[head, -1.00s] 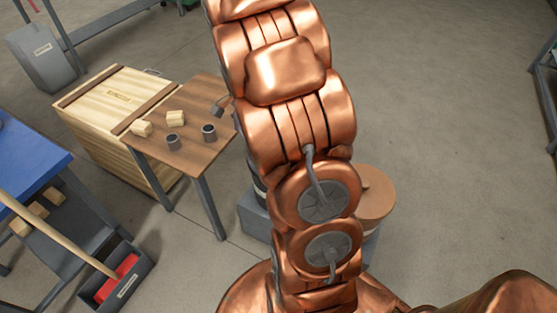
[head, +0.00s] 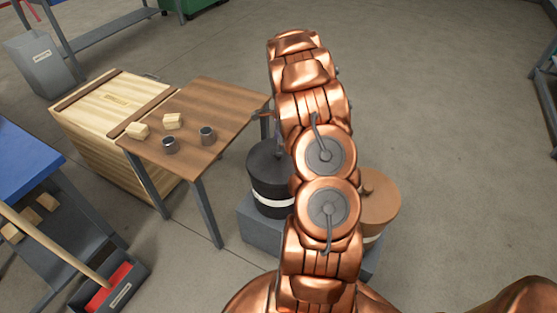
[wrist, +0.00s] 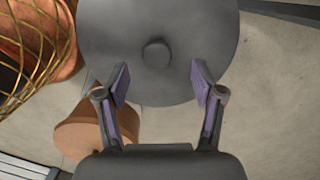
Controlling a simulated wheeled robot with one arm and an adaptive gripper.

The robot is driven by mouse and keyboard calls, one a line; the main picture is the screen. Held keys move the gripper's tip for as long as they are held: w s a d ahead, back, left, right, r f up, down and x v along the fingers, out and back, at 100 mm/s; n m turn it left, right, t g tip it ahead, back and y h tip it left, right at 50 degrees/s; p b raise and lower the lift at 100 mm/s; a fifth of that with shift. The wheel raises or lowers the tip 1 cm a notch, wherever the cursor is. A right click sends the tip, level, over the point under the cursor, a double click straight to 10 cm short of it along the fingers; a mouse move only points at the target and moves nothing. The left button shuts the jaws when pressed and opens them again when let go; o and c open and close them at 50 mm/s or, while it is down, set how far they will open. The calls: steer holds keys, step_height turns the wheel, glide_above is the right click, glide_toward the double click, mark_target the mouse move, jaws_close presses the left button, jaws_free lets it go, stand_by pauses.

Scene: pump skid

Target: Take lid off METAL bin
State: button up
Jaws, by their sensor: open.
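In the wrist view a dark grey round lid (wrist: 158,40) with a small knob in its middle lies beyond my gripper (wrist: 160,85). My gripper is open and empty, its two fingers apart at the lid's near edge, short of the knob. In the head view a black lidded bin (head: 266,178) with a white band stands left of my arm, partly hidden by it. A tan lidded bin (head: 380,200) stands to the right; a tan round lid also shows in the wrist view (wrist: 82,135). No METAL label is readable, and I cannot tell whether the grey lid is the black bin's.
The bins stand by a grey block (head: 258,232), partly behind my arm. A wooden table (head: 210,105) with grey cups and wood blocks is to the left, beside a wooden crate (head: 95,140). A gold mesh (wrist: 35,45) shows at the wrist view's upper left. Floor at right is clear.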

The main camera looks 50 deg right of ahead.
mark_target(278, 158)
steer(key=shift+a+f+p, duration=0.15)
steer(key=shift+f+p, duration=0.05)
steer(key=shift+f, duration=1.35)
steer(key=shift+a+f+p, duration=0.1)
steer(key=shift+f+p, duration=0.05)
steer(key=shift+f, duration=1.35)
jaws_close()
